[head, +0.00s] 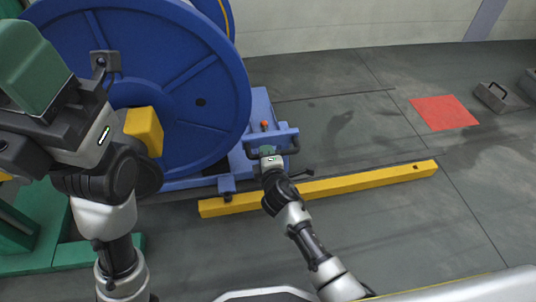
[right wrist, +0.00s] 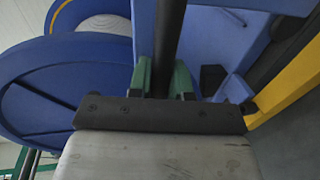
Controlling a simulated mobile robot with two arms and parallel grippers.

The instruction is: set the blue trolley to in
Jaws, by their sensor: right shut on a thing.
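The blue trolley (head: 262,104) stands on the floor beside the large blue reel (head: 205,75), with a dark handle bar (head: 287,133) at its near end. My right gripper (head: 268,155) is at this bar. In the right wrist view, the green fingers of my right gripper (right wrist: 162,78) are shut on the dark handle bar (right wrist: 168,35), one on each side. Blue trolley parts (right wrist: 225,35) show behind it. My left gripper (head: 38,70) is at the upper left, close to the camera; its jaw opening cannot be made out.
A yellow floor beam (head: 350,186) runs across in front of the trolley. A yellow block (head: 144,130) is at the reel's near side. A red floor patch (head: 443,112) and a grey handled block (head: 500,97) lie at right. The floor between is clear.

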